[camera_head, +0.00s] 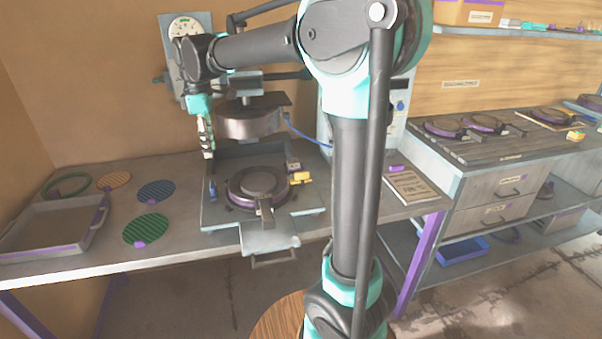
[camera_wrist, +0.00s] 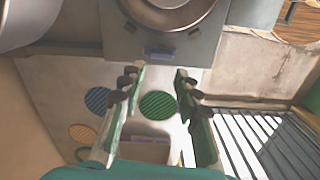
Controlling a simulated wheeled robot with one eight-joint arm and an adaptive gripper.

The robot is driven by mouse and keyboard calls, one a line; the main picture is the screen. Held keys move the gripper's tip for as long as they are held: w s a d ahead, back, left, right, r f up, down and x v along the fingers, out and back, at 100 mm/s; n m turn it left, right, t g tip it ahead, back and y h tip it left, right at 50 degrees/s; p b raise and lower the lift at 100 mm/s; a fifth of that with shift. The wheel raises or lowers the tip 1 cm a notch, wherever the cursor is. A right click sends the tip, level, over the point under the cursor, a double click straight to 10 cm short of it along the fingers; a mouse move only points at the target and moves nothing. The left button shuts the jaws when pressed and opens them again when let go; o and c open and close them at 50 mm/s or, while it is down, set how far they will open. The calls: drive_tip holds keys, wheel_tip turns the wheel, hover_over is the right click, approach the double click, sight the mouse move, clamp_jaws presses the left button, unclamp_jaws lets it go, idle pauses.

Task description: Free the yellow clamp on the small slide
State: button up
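The yellow clamp (camera_head: 300,178) sits on the right side of the press base, beside the round dark mould (camera_head: 240,190). The slide (camera_head: 268,238) with its bar handle sticks out at the front of the base. My gripper (camera_head: 207,150) hangs above the left side of the base, left of the press head (camera_head: 250,122) and well apart from the yellow clamp. The wrist view shows its two fingers (camera_wrist: 158,82) spread with nothing between them. A blue clamp-like part (camera_head: 212,190) is on the base's left side. I cannot make out the yellow clamp in the wrist view.
A green disc (camera_head: 146,229), a blue disc (camera_head: 157,190) and an orange disc (camera_head: 114,180) lie on the bench left of the press. A grey tray (camera_head: 50,247) is at the far left. My arm's column blocks the view right of the press.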

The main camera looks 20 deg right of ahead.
drive_tip(key=w+d+r+m, duration=0.1)
drive_tip(key=d+m, duration=0.6)
drive_tip(key=m, duration=0.1)
wheel_tip(320, 180, up, 4)
drive_tip(key=m, duration=2.6)
hover_over(302, 172)
wheel_tip(302, 172, down, 18)
drive_tip(key=shift+w+r, duration=0.1)
drive_tip(key=shift+r, duration=0.1)
drive_tip(key=shift+c, duration=0.3)
clamp_jaws()
